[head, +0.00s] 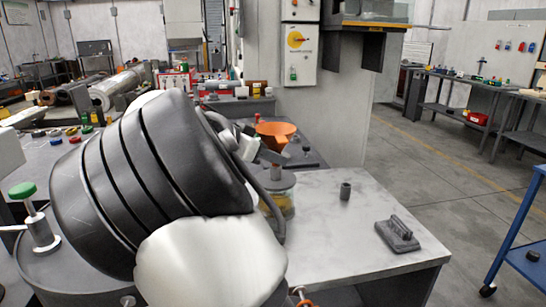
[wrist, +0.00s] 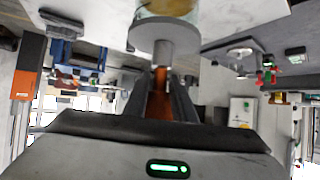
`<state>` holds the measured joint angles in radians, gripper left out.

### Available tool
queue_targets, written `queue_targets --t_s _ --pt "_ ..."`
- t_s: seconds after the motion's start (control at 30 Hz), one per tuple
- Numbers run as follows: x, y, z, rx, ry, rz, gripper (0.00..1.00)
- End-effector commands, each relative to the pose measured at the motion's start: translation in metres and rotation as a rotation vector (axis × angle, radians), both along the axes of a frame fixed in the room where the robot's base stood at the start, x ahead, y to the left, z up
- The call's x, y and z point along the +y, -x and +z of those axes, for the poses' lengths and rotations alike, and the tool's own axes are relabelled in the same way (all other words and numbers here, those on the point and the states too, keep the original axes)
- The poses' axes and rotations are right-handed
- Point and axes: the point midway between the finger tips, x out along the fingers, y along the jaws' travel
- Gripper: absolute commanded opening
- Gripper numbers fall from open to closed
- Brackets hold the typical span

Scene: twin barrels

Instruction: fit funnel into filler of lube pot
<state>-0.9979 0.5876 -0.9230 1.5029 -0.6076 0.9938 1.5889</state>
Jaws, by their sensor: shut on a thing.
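The orange funnel (head: 275,129) is held upright, with its wide mouth up, above the lube pot (head: 280,198). The pot is clear with yellow contents and a grey lid, and stands on the grey bench top. My gripper (head: 277,157) is shut on the funnel below its bowl. In the wrist view the funnel's orange stem (wrist: 160,80) lies between the fingers (wrist: 163,95). Its end lines up with the grey filler neck (wrist: 164,50) on the pot's lid (wrist: 165,27). I cannot tell whether the tip is inside the neck or only at its mouth. My arm hides the pot's left side.
A small dark cylinder (head: 345,191) and a grey block with a handle (head: 398,234) stand on the bench (head: 350,230) to the right. The bench top between them and the pot is clear. A blue cart (head: 520,235) stands at far right.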

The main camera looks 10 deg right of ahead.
Motion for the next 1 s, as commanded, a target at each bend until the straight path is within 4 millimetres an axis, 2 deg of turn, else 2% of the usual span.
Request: queue_targets --t_s 1.0 --pt "0.0009 0.0002 -0.0073 0.003 -0.002 -0.004 0.0"
